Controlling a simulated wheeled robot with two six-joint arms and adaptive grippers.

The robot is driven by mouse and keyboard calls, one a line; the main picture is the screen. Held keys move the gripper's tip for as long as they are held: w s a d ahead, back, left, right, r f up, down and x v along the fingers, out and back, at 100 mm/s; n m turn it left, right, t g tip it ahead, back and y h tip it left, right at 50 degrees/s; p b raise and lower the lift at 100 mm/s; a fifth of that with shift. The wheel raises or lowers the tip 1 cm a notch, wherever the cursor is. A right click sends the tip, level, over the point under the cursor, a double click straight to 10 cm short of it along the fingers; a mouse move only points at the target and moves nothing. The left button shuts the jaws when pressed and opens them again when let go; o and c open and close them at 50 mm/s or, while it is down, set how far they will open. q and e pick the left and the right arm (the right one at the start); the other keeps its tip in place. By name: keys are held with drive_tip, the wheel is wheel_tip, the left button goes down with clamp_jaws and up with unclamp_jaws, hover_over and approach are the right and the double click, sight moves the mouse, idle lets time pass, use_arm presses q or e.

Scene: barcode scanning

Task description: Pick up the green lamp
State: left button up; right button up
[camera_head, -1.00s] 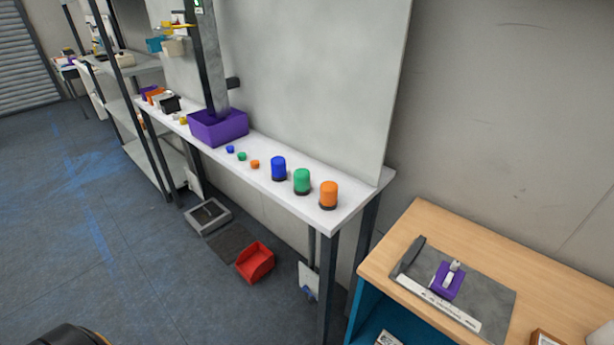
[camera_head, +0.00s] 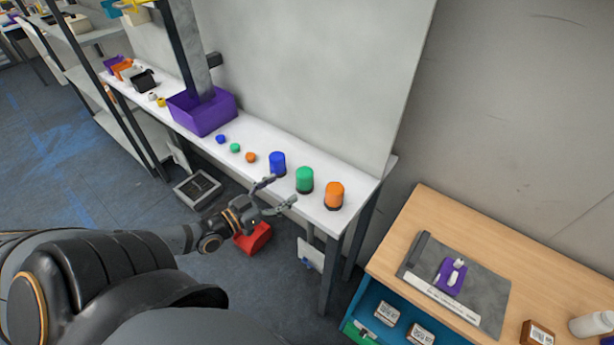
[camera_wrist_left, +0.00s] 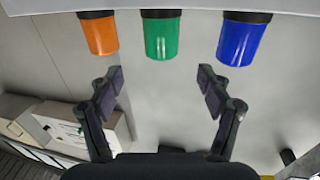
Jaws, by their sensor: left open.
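The green lamp (camera_head: 305,180) stands upright on the white shelf table (camera_head: 283,134), between a blue lamp (camera_head: 277,163) and an orange lamp (camera_head: 334,195). In the left wrist view the green lamp (camera_wrist_left: 162,36) appears upside down, centred ahead of the fingers. My left gripper (camera_head: 276,192) is open and empty at the table's front edge, apart from the green lamp. Its two fingers (camera_wrist_left: 160,92) are spread wide in the left wrist view. My right gripper is not in view.
The blue lamp (camera_wrist_left: 240,40) and orange lamp (camera_wrist_left: 100,34) stand close on either side. Small coloured caps and a purple bin (camera_head: 203,112) are farther along the table. A red bin (camera_head: 254,238) is on the floor below. A wooden desk (camera_head: 400,247) stands at right.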

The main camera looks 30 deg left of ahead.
sight(297, 179)
use_arm(q)
drive_tip(key=x, duration=0.1)
drive_tip(key=b+x, duration=0.1)
drive_tip(key=x, duration=0.2)
drive_tip(key=shift+w+a+f, duration=0.1)
drive_tip(key=shift+a+f, duration=0.05)
drive_tip(key=shift+f, duration=0.1)
drive_tip(key=shift+w, duration=0.1)
drive_tip(key=shift+w+b, duration=0.15)
drive_tip(key=shift+b, duration=0.25)
drive_tip(key=b+x, duration=0.3)
drive_tip(key=x, duration=0.1)
drive_tip(key=shift+w, duration=0.4)
drive_tip(key=shift+r, duration=0.1)
drive_tip(key=c, duration=1.3)
